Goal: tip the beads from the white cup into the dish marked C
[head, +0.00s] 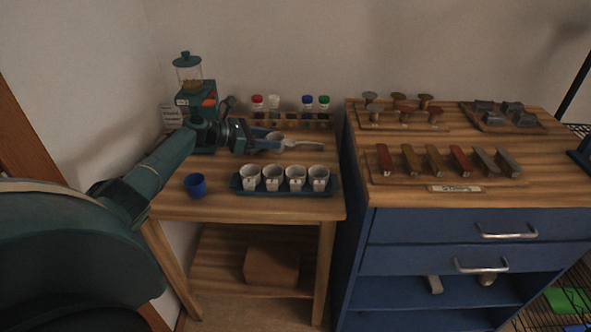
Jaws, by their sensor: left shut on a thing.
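My left gripper (272,140) reaches in from the left over the back of the small wooden table. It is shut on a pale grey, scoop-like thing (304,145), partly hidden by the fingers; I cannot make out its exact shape. Several white cup-like vessels (296,179) stand upright in a row in a blue tray (333,187) in front of the gripper. They carry small dark marks, too small to read, so I cannot tell which is C. Whether any holds beads is not clear. My right gripper is out of view.
A blue cup (195,186) stands left of the tray. A green dispenser (188,72) and a rack of capped bottles (290,122) stand at the back. To the right, a blue cabinet (361,250) bears trays of stamps and blocks. A cardboard box (272,266) sits on the lower shelf.

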